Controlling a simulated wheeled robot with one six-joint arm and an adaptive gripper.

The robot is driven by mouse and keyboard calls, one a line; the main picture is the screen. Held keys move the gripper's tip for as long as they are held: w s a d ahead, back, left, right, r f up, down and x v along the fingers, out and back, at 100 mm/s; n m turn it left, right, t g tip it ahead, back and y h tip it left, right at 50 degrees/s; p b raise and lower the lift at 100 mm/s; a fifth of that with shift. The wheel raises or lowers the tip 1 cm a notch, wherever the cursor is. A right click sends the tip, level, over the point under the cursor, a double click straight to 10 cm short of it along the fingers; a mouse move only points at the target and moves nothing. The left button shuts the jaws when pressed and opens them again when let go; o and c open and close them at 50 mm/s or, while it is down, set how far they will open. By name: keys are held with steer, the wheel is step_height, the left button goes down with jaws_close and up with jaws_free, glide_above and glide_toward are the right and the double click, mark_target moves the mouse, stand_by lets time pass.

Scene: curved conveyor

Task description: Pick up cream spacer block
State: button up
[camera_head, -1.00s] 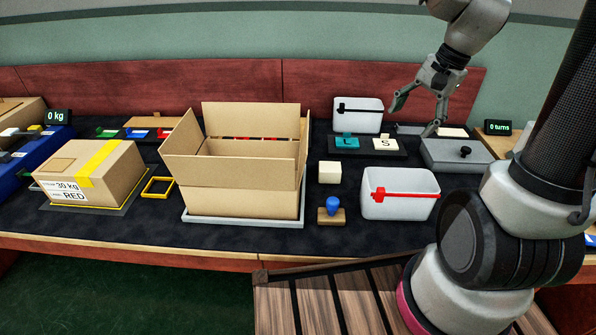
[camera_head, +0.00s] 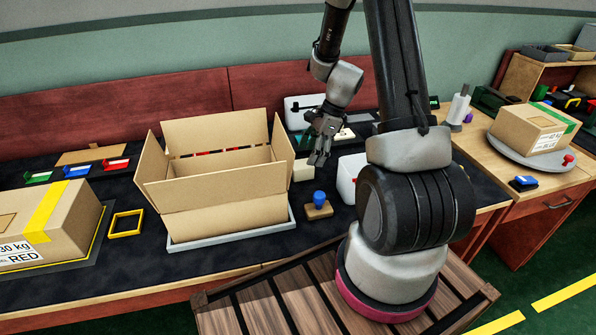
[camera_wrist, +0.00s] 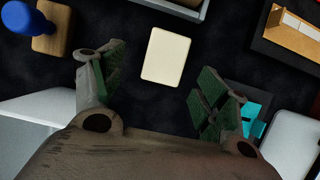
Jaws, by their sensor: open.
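The cream spacer block (camera_head: 302,171) stands on the dark mat, just right of the large open cardboard box. My gripper partly covers it in the head view. In the wrist view the cream spacer block (camera_wrist: 166,56) shows a plain pale rectangular top, beyond and between the spread fingers. My gripper (camera_head: 320,155) points down above and slightly right of the block, apart from it. In the wrist view my gripper (camera_wrist: 158,82) is open, with dark green pads and nothing between them.
The open cardboard box (camera_head: 215,200) stands close left of the block on a grey tray. A blue-knobbed stamp (camera_head: 318,205) stands in front of it. A white bin (camera_head: 348,178) is to the right. Teal pieces (camera_wrist: 255,115) lie near the right finger in the wrist view.

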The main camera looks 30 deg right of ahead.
mark_target(303, 164)
steer(key=x, duration=0.6)
steer(key=shift+w+a, duration=0.3)
steer(key=shift+w, duration=0.1)
steer(key=c, duration=1.1)
